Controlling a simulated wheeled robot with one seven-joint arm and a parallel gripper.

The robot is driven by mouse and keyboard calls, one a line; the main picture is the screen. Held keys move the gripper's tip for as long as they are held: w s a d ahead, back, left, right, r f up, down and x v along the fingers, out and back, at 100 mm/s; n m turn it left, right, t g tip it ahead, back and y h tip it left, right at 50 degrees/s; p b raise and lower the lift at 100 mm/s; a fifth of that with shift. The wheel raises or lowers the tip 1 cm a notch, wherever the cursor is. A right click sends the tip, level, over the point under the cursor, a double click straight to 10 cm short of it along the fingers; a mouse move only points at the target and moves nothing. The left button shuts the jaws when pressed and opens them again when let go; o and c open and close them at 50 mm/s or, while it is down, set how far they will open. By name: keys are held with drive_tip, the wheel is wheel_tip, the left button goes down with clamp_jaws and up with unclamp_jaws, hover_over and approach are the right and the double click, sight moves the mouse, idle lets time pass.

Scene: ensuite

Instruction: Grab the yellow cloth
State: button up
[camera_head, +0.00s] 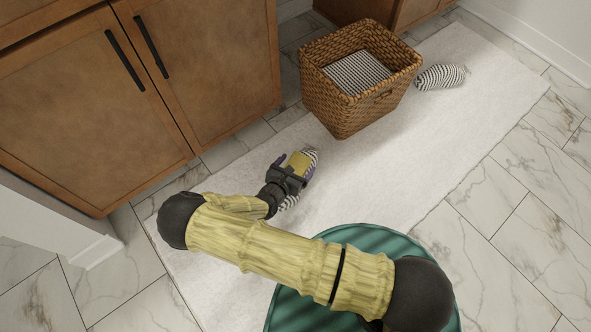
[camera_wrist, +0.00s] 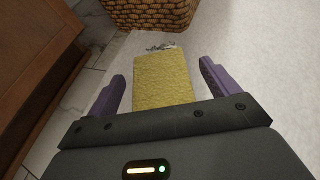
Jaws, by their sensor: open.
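The yellow cloth (camera_wrist: 163,80) is a flat rectangle that lies between the two purple fingers of my gripper (camera_wrist: 162,85) in the wrist view. There is a gap on each side of it, and its near end is hidden by the gripper body. In the head view the yellow cloth (camera_head: 299,163) shows at the tip of my gripper (camera_head: 296,168), low over the white rug. My gripper is open. I cannot tell whether the cloth touches the gripper body.
A wicker basket (camera_head: 345,100) with a striped cloth (camera_head: 357,73) inside stands on the white rug (camera_head: 440,150), beyond my gripper. A striped roll (camera_head: 441,76) lies to its right. Wooden cabinets (camera_head: 215,70) with black handles border the left. The rug's right side is clear.

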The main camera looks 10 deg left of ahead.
sight(296, 167)
drive_tip(key=c, duration=1.1)
drive_tip(key=shift+o, duration=0.2)
drive_tip(key=shift+r, duration=0.1)
wheel_tip(296, 167, up, 10)
drive_tip(key=p, duration=0.7)
